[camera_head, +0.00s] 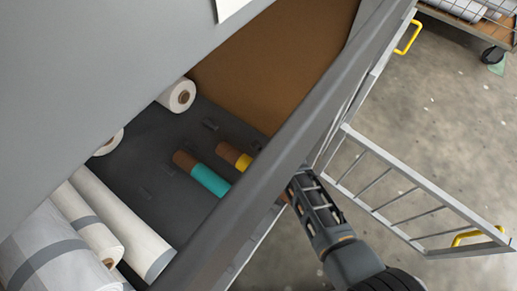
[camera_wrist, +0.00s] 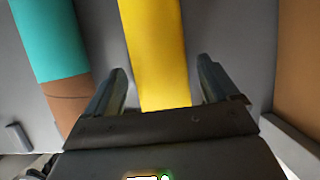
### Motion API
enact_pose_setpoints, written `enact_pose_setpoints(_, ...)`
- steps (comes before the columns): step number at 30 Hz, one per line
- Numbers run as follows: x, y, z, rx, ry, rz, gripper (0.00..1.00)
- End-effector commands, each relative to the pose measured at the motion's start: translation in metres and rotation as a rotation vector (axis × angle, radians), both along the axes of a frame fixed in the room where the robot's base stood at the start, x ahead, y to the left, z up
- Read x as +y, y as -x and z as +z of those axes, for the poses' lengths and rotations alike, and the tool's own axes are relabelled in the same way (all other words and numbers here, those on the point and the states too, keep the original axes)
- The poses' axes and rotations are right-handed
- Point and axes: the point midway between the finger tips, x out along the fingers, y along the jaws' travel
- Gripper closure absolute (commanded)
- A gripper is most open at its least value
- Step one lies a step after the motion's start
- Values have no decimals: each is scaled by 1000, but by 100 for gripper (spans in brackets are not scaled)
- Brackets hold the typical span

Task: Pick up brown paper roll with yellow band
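The roll with the yellow band (camera_head: 231,153) lies on the dark bin floor, partly hidden by the near bin wall in the head view. In the wrist view its yellow band (camera_wrist: 155,50) runs down the middle between my fingers. My gripper (camera_wrist: 162,66) is open, with one finger on each side of the yellow part. A gap shows on both sides; I cannot tell the height between the fingers and the roll. In the head view the bin wall hides my fingers.
A brown roll with a teal band (camera_head: 210,181) lies close beside it, to the left. White rolls (camera_head: 178,95) lie farther left and back. The bin's thick grey wall (camera_head: 290,135) stands beside my arm, and a brown panel (camera_head: 275,60) closes the far side.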

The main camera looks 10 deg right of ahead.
Motion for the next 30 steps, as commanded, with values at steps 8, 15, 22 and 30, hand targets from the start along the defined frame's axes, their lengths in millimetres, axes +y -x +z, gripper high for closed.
enact_pose_setpoints(8, 0, 0, -5, 0, 0, 0, 39)
enact_pose_setpoints(15, 0, 0, -6, 0, 0, 0, 62)
enact_pose_setpoints(22, 0, 0, -6, 0, 0, 0, 84)
enact_pose_setpoints(30, 0, 0, -5, -1, -1, 0, 88)
